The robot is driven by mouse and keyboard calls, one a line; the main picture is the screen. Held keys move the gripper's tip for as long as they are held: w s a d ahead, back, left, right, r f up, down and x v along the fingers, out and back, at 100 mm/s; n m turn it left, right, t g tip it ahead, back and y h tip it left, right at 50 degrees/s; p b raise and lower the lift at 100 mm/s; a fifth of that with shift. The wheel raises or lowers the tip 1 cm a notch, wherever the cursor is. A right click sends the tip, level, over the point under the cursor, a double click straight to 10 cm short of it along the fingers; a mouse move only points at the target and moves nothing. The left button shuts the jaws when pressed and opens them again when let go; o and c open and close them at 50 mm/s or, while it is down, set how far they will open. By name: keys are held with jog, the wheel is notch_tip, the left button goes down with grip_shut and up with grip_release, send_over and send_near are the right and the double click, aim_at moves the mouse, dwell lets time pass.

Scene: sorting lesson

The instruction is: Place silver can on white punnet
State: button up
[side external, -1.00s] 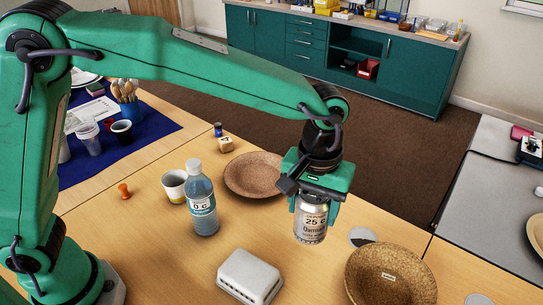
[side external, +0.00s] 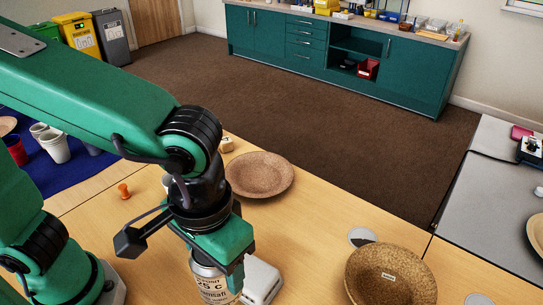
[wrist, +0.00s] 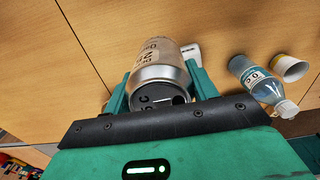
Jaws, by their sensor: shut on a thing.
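The silver can (side external: 212,284) has a pale label and is held upright by my gripper (side external: 216,266), which is shut on it. The can's lower end is cut off by the bottom edge of the side view. In the wrist view the can (wrist: 160,72) sits between my two fingers. The white punnet (side external: 264,280) is on the table just right of the can in the side view, its left part hidden behind the can and my gripper. A corner of the punnet (wrist: 191,50) shows beyond the can in the wrist view. I cannot tell the can's height above the table.
A brown bowl (side external: 259,175) is behind, a cork bowl (side external: 372,283) at the right. An orange pin (side external: 124,191) is at left. Table between the bowls is mostly clear.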

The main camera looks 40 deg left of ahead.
jog(key=shift+s+a, duration=0.25)
jog(key=shift+s, duration=0.3)
jog(key=shift+w, duration=0.1)
jog(key=shift+w+a+f, duration=0.65)
jog(key=shift+w+f, duration=1.15)
jog(key=shift+f, duration=0.05)
jog(key=shift+w+a+f, duration=0.65)
jog(key=shift+w+f, duration=1.15)
jog(key=shift+w+a+f, duration=0.65)
jog(key=shift+w+f, duration=1.15)
jog(key=shift+f, duration=0.05)
jog(key=shift+f, duration=0.15)
jog(key=o, duration=1.2)
jog(key=shift+c, duration=0.2)
